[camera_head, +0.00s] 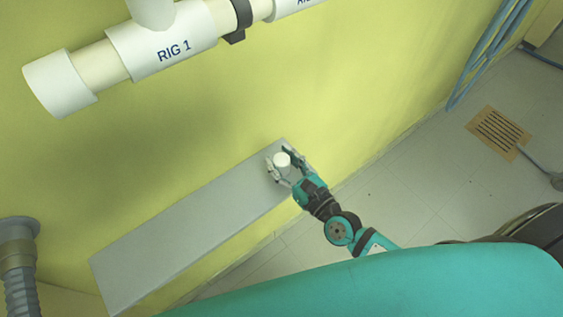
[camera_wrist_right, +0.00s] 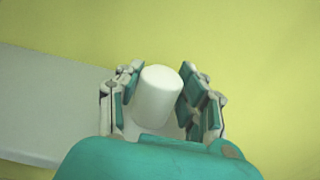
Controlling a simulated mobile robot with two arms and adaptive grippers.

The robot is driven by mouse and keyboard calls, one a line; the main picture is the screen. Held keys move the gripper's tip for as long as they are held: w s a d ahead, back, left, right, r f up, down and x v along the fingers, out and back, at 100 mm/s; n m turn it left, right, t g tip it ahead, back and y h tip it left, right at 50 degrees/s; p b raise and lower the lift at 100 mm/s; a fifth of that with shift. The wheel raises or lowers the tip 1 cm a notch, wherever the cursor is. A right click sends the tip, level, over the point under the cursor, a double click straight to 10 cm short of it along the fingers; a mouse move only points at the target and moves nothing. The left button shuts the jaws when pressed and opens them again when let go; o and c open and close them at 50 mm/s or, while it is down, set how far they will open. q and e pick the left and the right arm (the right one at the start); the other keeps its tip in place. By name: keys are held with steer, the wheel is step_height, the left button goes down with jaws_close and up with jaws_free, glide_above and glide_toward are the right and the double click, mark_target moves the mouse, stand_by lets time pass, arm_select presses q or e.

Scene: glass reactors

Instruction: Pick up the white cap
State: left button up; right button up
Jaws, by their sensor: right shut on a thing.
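The white cap (camera_head: 282,159) is a small plain cylinder at the right end of the grey shelf. My right gripper (camera_head: 284,164) is around it, with one finger on each side. In the right wrist view the cap (camera_wrist_right: 156,95) stands upright between the two fingers of the right gripper (camera_wrist_right: 160,97), which are shut on it. I cannot tell whether the cap rests on the shelf or is just above it. My left gripper is not in view.
The grey shelf (camera_head: 190,225) runs along the yellow wall and is otherwise bare. A white pipe marked RIG 1 (camera_head: 165,45) is at the upper left. A grey ribbed hose (camera_head: 20,270) is at the lower left. A floor drain (camera_head: 498,133) and blue hoses (camera_head: 490,50) are at the right.

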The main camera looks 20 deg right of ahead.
mark_target(281, 157)
steer(key=shift+r, duration=0.1)
steer(key=shift+r, duration=0.8)
step_height(281, 157, up, 2)
steer(key=shift+r+p, duration=0.15)
steer(key=shift+p, duration=0.55)
steer(key=s+d+b, duration=0.3)
steer(key=s+d, duration=0.1)
steer(key=d, duration=0.3)
steer(key=s+d+r+b, duration=0.1)
steer(key=s+d+b, duration=0.2)
steer(key=d, duration=0.4)
steer(key=shift+s+b, duration=0.35)
steer(key=shift+f, duration=0.1)
